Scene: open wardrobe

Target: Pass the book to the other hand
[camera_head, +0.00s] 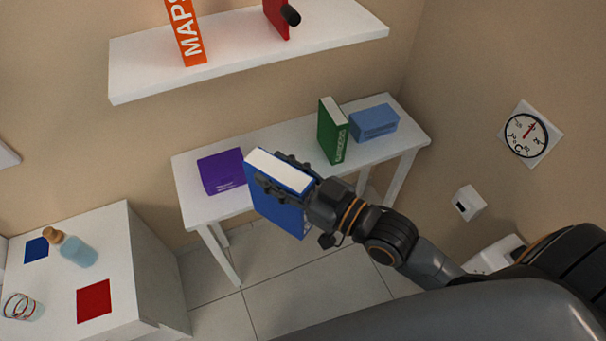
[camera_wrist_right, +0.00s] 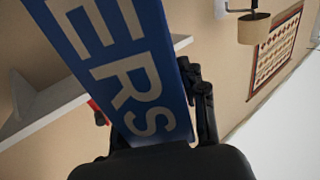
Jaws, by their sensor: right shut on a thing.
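A blue book (camera_head: 273,207) with white page edges is held upright in my right gripper (camera_head: 283,181), in front of the white table. In the right wrist view the same blue book (camera_wrist_right: 120,60), with large pale letters on it, fills the space at my right gripper (camera_wrist_right: 165,130). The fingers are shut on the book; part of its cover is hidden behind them. My left gripper does not show in either view.
The white table (camera_head: 285,140) bears a purple book (camera_head: 221,171), a green book (camera_head: 332,132) and a blue box-like object (camera_head: 374,123). A shelf (camera_head: 135,70) hangs above. A white cabinet (camera_head: 60,290) at the lower left holds a bottle (camera_head: 75,250) and a glass (camera_head: 22,307).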

